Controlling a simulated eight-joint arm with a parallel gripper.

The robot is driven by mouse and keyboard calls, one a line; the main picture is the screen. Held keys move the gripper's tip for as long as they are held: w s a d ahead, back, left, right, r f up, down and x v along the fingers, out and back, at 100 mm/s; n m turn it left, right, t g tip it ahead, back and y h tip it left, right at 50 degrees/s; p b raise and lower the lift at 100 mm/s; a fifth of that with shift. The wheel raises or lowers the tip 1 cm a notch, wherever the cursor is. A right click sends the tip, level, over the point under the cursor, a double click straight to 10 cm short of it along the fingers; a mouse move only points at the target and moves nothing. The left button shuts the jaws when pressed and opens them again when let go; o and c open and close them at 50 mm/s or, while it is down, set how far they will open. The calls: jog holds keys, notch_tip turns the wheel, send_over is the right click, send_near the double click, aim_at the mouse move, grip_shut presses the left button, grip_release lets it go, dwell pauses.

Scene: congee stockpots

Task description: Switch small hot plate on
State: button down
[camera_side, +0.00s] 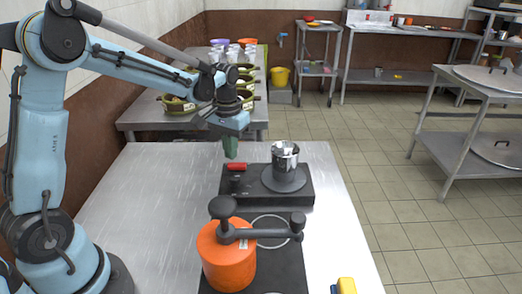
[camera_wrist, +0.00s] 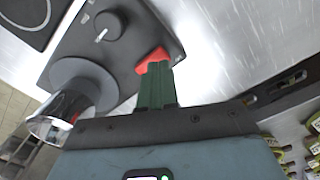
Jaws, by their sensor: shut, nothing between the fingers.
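The small hot plate (camera_side: 255,190) is a flat black unit on the steel table in the side view. It carries a red switch (camera_side: 236,167) and a round knob (camera_side: 235,180) on its left end, and a shiny metal pot (camera_side: 287,157) on its round plate. My gripper (camera_side: 231,150) points down with green fingers shut and empty, just above the red switch. In the wrist view the green fingertips (camera_wrist: 156,72) overlap the red switch (camera_wrist: 151,61), partly hiding it; I cannot tell if they touch. The knob (camera_wrist: 109,26) has a white pointer line.
An orange pot (camera_side: 228,258) with a dark knob and handle stands on a second black cooktop (camera_side: 290,268) in front. A yellow object (camera_side: 345,286) lies at the near table edge. Green-banded containers (camera_side: 178,104) stand on the table behind. The table's left side is clear.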

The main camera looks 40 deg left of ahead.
aim_at(231, 165)
jog(key=shift+r, duration=2.75)
jog(key=s+d+m+t, duration=0.1)
jog(key=s+d+t, duration=0.2)
jog(key=s, duration=0.3)
jog(key=s+d+r+m+t, duration=0.1)
jog(key=s+d+m+t, duration=0.1)
jog(key=s+d+t, duration=0.2)
jog(key=s+d, duration=0.1)
jog(key=s, duration=0.2)
jog(key=shift+w, duration=0.1)
